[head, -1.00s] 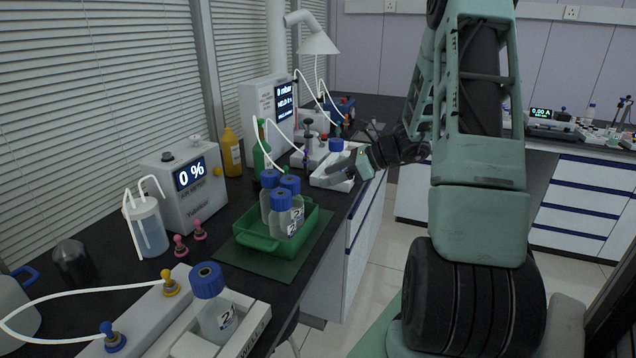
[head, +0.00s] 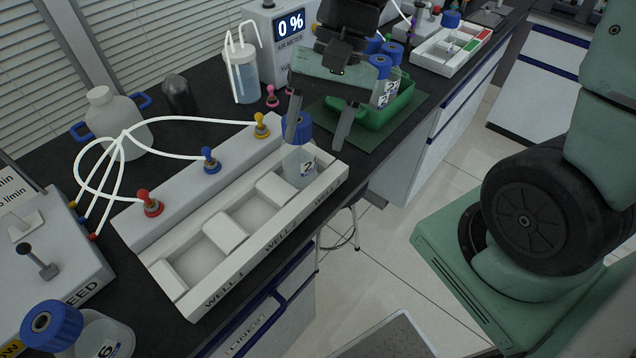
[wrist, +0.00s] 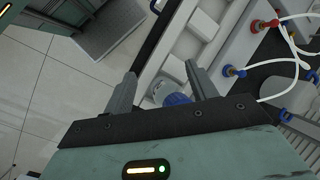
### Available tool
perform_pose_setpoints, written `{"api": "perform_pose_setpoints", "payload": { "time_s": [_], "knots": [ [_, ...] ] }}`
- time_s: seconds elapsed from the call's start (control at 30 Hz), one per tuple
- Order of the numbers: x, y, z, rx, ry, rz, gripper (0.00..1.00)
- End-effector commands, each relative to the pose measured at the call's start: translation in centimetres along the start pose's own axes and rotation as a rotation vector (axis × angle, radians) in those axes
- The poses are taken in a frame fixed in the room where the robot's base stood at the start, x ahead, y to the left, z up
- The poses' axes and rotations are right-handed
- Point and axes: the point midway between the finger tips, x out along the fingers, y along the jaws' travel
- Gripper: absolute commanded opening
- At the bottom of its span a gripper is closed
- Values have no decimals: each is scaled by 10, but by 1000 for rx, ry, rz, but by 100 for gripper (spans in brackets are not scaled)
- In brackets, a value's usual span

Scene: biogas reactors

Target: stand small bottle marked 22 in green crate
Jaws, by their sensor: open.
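A small clear bottle with a blue cap (head: 297,160) stands in the right-end well of a white well tray (head: 240,262). Its label starts with a 2; the rest is not readable. My gripper (head: 318,135) is open above it, with one finger on each side of the cap. The green crate (head: 375,118) stands behind and to the right, partly hidden by my gripper. Several blue-capped bottles (head: 388,82) stand in it.
A bottle marked 6 (head: 98,335) stands at the front left. White tubes run to red, blue and yellow fittings behind the wells. A tubed jar (head: 243,75) and pink fittings (head: 271,97) stand behind. Another white tray (head: 450,48) is beyond the crate.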

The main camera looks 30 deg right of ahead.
Motion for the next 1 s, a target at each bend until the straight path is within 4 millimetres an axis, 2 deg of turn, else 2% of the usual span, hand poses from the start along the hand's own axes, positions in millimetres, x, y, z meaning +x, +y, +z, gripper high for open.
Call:
{"api": "perform_pose_setpoints", "payload": {
  "time_s": [0.03,0.2,0.3,0.4,0.53,1.0],
  "knots": [
    [8,-6,25,-175,17,70,57],
    [25,-8,79,-681,74,250,57],
    [29,-8,98,-896,100,315,57],
    [32,-7,110,-1029,116,353,57],
    [32,-6,114,-1094,125,371,57],
    [32,-7,114,-1090,124,370,57]
  ]
}}
